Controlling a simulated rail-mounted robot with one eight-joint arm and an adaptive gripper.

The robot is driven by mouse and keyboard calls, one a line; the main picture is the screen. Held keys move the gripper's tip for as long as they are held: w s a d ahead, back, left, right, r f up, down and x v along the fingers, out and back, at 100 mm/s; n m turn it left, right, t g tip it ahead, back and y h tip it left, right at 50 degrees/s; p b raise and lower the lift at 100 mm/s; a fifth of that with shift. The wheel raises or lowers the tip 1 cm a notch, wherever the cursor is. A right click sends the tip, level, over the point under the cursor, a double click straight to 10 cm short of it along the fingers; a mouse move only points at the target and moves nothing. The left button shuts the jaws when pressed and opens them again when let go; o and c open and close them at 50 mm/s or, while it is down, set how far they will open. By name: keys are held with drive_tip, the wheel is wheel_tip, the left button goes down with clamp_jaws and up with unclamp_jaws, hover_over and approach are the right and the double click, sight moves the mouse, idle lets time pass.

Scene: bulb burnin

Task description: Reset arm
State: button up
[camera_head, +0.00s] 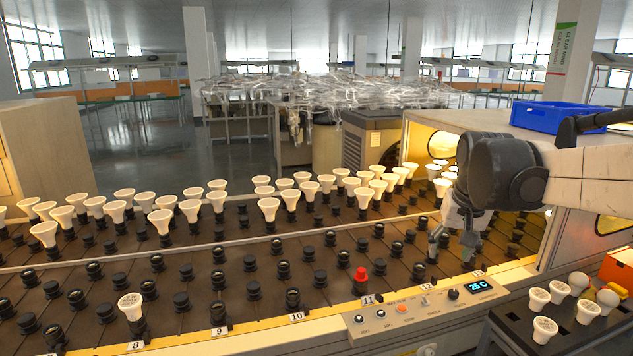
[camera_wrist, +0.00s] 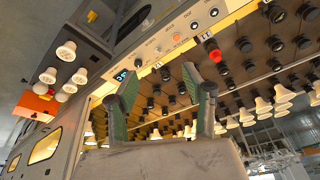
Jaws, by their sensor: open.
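My gripper (camera_head: 452,245) hangs over the right part of the socket conveyor in the head view, near the lit opening of the oven housing. In the wrist view my gripper (camera_wrist: 158,98) shows its two green-lined fingers spread apart with nothing between them. A single bulb (camera_head: 130,303) stands upright in a front-row socket near the number 8. Several bulbs (camera_head: 268,207) stand in the back rows of the conveyor (camera_head: 225,290). A red cap (camera_head: 361,276) sits on a front socket near number 11.
A control panel (camera_head: 430,312) with buttons and a 25 C display is at the front edge. Loose bulbs (camera_head: 545,328) stand on a dark tray at the lower right, beside an orange box (camera_head: 617,268). A blue crate (camera_head: 566,116) rests on the housing top (camera_head: 450,118).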

drive_tip(key=s+a+f+n+t, duration=0.1)
drive_tip(key=s+a, duration=0.3)
drive_tip(key=s, duration=0.7)
drive_tip(key=s+a+f+n+t+p, duration=0.1)
drive_tip(key=s+a+f, duration=0.3)
drive_tip(key=s, duration=0.7)
drive_tip(key=shift+s+n+t+y, duration=0.25)
drive_tip(key=shift+n+t+y, duration=0.05)
drive_tip(key=shift+t, duration=0.4)
drive_tip(key=shift+f, duration=0.1)
